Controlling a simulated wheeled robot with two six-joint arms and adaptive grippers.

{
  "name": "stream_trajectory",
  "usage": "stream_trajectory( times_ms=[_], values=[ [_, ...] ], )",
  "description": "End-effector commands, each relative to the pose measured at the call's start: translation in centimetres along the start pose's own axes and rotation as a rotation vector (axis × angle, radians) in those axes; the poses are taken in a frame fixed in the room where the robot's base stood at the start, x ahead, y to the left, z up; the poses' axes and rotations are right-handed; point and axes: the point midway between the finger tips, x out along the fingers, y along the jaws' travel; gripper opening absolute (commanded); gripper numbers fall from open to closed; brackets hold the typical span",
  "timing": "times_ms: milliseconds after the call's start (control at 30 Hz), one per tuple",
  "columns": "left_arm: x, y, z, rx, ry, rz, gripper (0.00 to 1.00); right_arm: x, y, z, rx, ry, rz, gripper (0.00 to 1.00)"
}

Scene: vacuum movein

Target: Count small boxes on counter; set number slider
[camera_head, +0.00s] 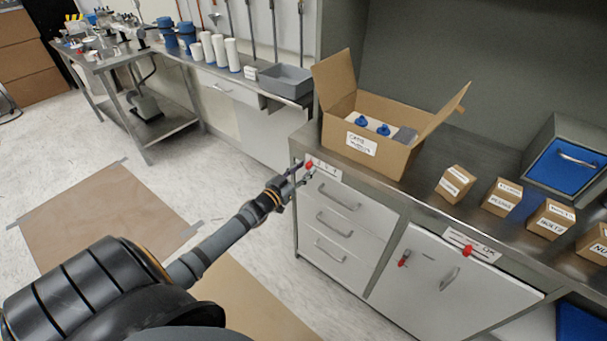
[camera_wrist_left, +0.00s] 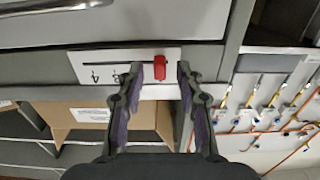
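Several small labelled cardboard boxes stand in a row on the counter, among them a left box (camera_head: 455,184), a second (camera_head: 502,197), a third (camera_head: 551,219) and one cut by the right edge (camera_head: 593,244). A slider plate (camera_head: 328,171) with a red knob (camera_head: 309,165) sits on the counter's front edge above the drawers. The knob is at the plate's left end. My left gripper (camera_head: 304,174) is at this knob. In the left wrist view its open fingers (camera_wrist_left: 161,70) stand either side of the red knob (camera_wrist_left: 160,68), with gaps visible. My right gripper is not in view.
A large open carton (camera_head: 385,158) with blue-topped items stands behind the slider. A second plate with a red knob (camera_head: 468,249) is further right on the edge. A blue-fronted drawer unit (camera_head: 566,165) stands behind the boxes.

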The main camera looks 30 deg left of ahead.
Motion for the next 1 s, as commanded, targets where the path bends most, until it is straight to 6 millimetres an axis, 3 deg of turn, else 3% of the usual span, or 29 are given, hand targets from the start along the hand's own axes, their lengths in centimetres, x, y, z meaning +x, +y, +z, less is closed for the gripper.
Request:
stream_trajectory(
  times_ms=[300, 600, 1000],
  values=[
    [0.29, -0.03, 0.01, 0.000, -0.002, -0.001, 0.36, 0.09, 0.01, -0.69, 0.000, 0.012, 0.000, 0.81],
    [0.27, -0.03, 0.02, 0.000, -0.002, -0.001, 0.00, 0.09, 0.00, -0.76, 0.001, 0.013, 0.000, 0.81],
    [0.26, -0.03, 0.02, 0.000, -0.002, -0.001, 0.00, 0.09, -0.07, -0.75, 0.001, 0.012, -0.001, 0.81]
  ],
)
